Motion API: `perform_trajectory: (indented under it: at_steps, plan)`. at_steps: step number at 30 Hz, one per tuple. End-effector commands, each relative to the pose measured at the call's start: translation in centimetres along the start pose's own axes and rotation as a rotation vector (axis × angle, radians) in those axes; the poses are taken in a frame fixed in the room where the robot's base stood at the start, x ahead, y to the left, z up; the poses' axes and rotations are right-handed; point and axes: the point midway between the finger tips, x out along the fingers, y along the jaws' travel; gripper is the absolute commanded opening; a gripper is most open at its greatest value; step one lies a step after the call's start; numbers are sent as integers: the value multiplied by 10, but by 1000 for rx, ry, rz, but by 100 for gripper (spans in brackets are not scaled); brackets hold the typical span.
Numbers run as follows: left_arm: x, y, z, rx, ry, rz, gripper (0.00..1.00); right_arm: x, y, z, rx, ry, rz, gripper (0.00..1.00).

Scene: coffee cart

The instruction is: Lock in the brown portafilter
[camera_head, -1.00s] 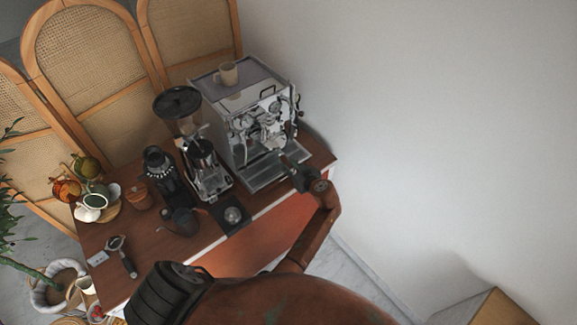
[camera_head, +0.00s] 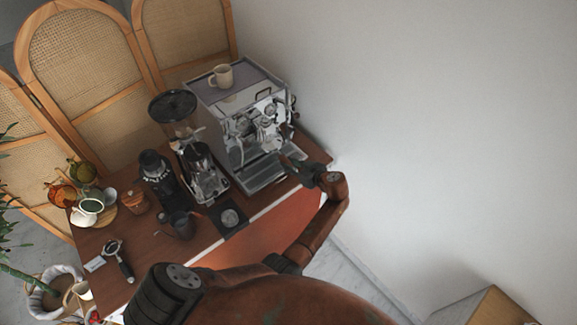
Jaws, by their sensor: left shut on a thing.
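The espresso machine (camera_head: 250,105) stands at the back right of the cart, its chrome group and front facing right and toward me. My left gripper (camera_head: 288,163) is in front of the machine, low and near the drip tray (camera_head: 262,175). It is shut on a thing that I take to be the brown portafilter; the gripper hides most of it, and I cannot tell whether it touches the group. Another portafilter with a dark handle (camera_head: 125,270) lies on the counter at the front left. My right gripper is not in view.
A grinder (camera_head: 203,170), a smaller black grinder (camera_head: 158,172), a dark jug (camera_head: 181,224) and a black tamping mat (camera_head: 238,228) stand left of the machine. A cup (camera_head: 221,76) sits on top of it. A white wall (camera_head: 430,130) is at right.

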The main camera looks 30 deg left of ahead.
Motion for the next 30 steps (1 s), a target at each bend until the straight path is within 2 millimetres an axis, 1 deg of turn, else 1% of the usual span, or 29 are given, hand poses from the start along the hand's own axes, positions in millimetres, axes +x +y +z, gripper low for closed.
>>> perform_trajectory:
  at_steps: [3,12,13,15,22,30]
  plan:
    - [0,4,-2,-12,2,-25,0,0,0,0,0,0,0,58]
    - [-1,4,-2,-18,4,-38,0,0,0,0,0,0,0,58]
    - [-1,4,-2,-18,4,-37,22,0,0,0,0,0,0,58]
    - [-1,5,-2,-18,5,-37,27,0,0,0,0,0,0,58]
    - [-1,4,-2,-18,3,-36,42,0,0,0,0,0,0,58]
    - [-1,4,0,-17,-1,-38,42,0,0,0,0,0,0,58]
